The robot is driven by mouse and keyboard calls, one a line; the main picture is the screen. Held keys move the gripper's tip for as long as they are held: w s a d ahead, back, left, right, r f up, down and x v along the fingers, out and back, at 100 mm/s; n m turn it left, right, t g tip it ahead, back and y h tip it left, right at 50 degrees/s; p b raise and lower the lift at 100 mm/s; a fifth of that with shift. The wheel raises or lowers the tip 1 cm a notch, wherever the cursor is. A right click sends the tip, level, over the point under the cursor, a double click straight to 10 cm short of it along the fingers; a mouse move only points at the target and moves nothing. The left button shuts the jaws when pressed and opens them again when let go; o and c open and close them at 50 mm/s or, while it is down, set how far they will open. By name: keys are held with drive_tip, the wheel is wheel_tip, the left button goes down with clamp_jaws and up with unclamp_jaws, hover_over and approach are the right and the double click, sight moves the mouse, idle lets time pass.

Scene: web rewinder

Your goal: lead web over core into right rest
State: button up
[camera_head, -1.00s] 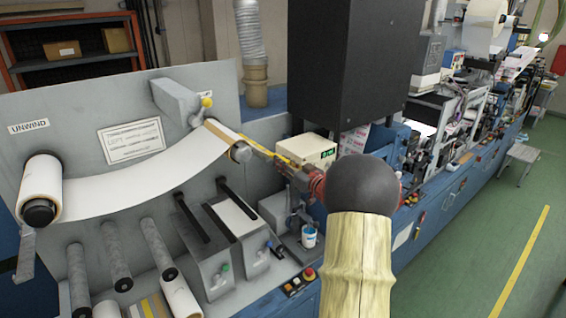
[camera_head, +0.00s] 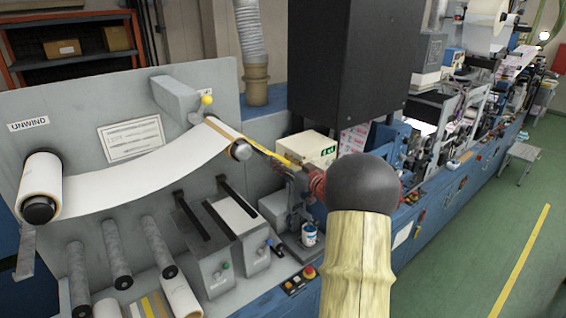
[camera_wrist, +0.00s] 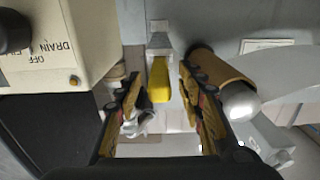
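The white web (camera_head: 140,175) runs from the unwind roll (camera_head: 42,185) on the left, sags, and rises to the brown core (camera_head: 226,134) with its silver end. The core also shows in the wrist view (camera_wrist: 218,72), just right of my right finger. My gripper (camera_head: 262,150) is beside the core's silver end in the head view. In the wrist view my gripper (camera_wrist: 159,72) is open, its two fingers apart. A yellow handle-like part (camera_wrist: 158,82) shows between them, and I see no finger closed on it. I cannot tell which part is the right rest.
A grey block with a yellow knob (camera_head: 207,100) sits above the core. Two grey boxes with dark bars (camera_head: 222,272) stand below the web, beside several rollers (camera_head: 158,247). A cream box (camera_head: 312,148) stands behind my gripper; a cup (camera_head: 309,236) is below it.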

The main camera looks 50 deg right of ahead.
drive_tip(key=v, duration=1.2)
